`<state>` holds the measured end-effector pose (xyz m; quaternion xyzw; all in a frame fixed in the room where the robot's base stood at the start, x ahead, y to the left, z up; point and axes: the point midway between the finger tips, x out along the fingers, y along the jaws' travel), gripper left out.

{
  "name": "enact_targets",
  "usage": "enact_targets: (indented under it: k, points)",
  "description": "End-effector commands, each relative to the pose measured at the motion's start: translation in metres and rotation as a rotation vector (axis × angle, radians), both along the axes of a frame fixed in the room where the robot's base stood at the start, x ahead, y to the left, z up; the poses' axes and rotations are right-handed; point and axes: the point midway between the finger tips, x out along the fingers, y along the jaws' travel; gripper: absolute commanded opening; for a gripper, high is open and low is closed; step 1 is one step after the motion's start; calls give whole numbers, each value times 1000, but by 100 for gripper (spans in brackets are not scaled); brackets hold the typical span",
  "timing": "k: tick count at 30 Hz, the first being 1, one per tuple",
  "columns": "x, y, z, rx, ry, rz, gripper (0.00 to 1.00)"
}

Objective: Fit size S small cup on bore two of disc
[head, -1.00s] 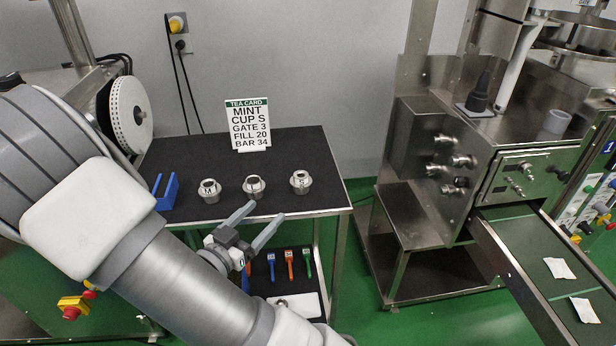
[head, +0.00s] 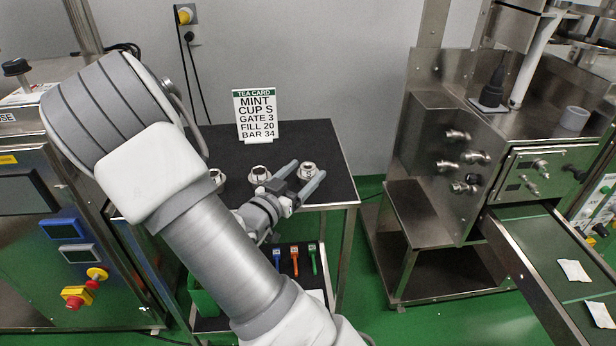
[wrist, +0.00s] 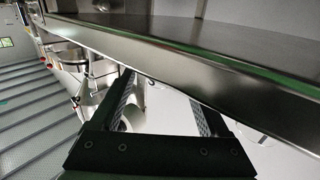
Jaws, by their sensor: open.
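Three small metal cups stand in a row on the black-topped table: a left cup (head: 217,177), a middle cup (head: 260,174) and a right cup (head: 308,171). Their size letters are too small to read surely. My gripper (head: 309,168) is open, and its fingertips appear on either side of the right cup in the head view. Its height above the cup cannot be told. In the wrist view both fingers are apart, with no cup seen between them. The disc with its bores cannot be made out.
A tea card (head: 256,115) reading MINT, CUP S stands at the table's back. A steel machine (head: 440,150) stands to the right, with a grey ring (head: 574,118) on top and a conveyor (head: 545,255). A control panel (head: 70,245) is at left.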

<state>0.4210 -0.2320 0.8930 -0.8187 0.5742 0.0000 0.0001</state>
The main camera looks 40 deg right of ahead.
Motion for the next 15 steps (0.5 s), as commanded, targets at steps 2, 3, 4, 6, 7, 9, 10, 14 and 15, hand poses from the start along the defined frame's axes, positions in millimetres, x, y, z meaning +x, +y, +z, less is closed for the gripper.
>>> enact_targets:
  k: [2, 3, 4, 6, 7, 9, 10, 14, 15]
  points:
    - [3, -9, -2, -1, -1, -3, 79]
    - [4, -15, -2, -1, -1, -4, 79]
    - [6, -19, -3, -1, -3, -5, 79]
    - [10, -29, -3, 0, -2, -4, 79]
    - [12, -34, -3, -1, -1, -4, 79]
    - [15, -41, -2, -1, -1, -3, 79]
    - [16, -43, -2, -1, -1, -3, 79]
    - [18, -47, -1, 0, 1, 0, 79]
    - [18, -47, -1, 0, 1, 0, 79]
